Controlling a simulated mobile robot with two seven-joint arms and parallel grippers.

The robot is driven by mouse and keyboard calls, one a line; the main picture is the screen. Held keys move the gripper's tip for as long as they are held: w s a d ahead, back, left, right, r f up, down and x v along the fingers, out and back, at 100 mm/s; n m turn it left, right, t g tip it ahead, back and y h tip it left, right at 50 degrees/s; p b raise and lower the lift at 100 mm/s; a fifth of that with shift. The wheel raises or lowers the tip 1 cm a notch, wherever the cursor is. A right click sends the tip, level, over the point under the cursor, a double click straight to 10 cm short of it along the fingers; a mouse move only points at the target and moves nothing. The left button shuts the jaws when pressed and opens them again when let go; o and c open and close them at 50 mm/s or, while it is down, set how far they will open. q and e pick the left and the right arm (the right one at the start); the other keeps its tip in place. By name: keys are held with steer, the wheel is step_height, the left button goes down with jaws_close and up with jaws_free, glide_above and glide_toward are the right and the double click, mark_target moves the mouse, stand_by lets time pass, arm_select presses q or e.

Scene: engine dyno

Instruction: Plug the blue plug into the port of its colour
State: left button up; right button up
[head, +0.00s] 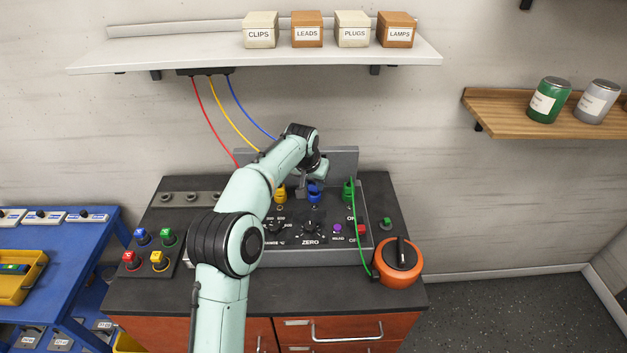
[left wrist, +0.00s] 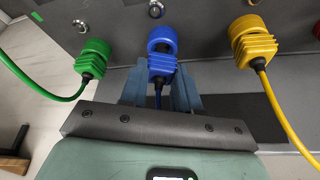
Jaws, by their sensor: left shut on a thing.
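The blue plug (head: 314,197) is at the back of the grey panel, and it also shows in the left wrist view (left wrist: 161,64), with its cable trailing back between my fingers. My left gripper (left wrist: 160,88) is shut on the plug's cable end. A blue round collar (left wrist: 162,36), which looks like the blue port, is directly at the plug's front end. The plug looks lined up with it and touching; how deep it sits I cannot tell. My left arm hides part of the panel in the head view. My right gripper is not in view.
A green plug (left wrist: 91,66) and a yellow plug (left wrist: 254,48) with cables flank the blue one closely. The panel (head: 340,256) has knobs and buttons. An orange round device (head: 399,277) stands at right. A shelf (head: 190,58) overhangs behind, with cables hanging from it.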

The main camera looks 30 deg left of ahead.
arm_select(q)
steer(key=shift+f, duration=0.65)
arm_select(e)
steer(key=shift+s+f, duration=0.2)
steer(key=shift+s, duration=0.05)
arm_select(q)
steer(key=o, duration=0.9)
steer(key=shift+o, duration=0.2)
steer(key=shift+w+r+p, duration=0.1)
steer(key=shift+r+p, duration=0.35)
steer(key=shift+r, duration=3.3)
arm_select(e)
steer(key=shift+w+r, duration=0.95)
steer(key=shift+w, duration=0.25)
